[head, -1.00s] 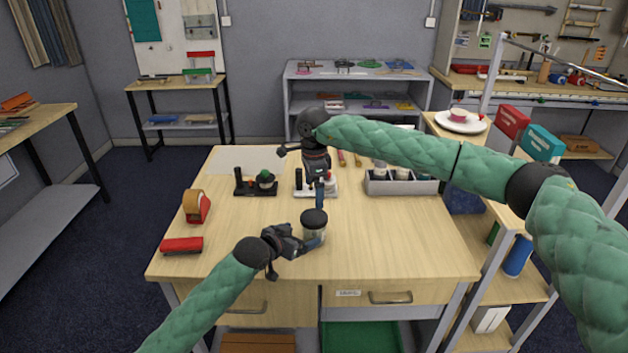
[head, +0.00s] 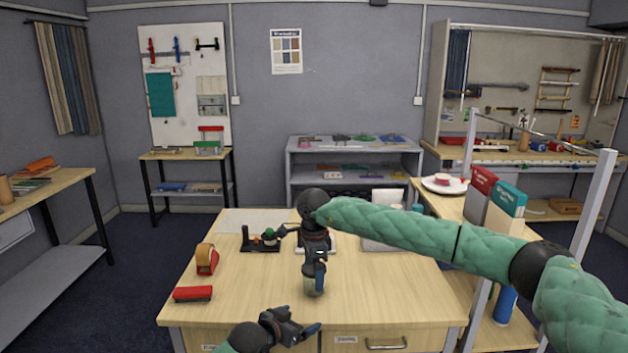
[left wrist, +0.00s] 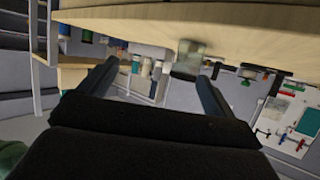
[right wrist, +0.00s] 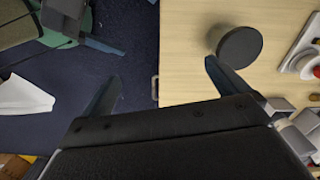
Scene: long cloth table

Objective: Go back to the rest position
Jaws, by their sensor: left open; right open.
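A clear jar with a dark lid (right wrist: 240,44) stands upright on the table near its front edge; its lower part (head: 313,288) shows in the head view, where my right gripper hides its top. My right gripper (head: 320,266) is open and empty. In the right wrist view its fingers (right wrist: 163,82) point past the table's front edge, with the jar beside one fingertip and not between them. My left gripper (head: 297,328) is open and empty, in front of the table's front edge. In the left wrist view its fingers (left wrist: 155,85) are apart and the jar (left wrist: 187,60) is beyond them.
On the table (head: 250,295) are a red tape dispenser (head: 207,260), a red block-like item (head: 193,294), a dark holder (head: 262,243) and a grey tray (head: 382,235) partly behind my right arm.

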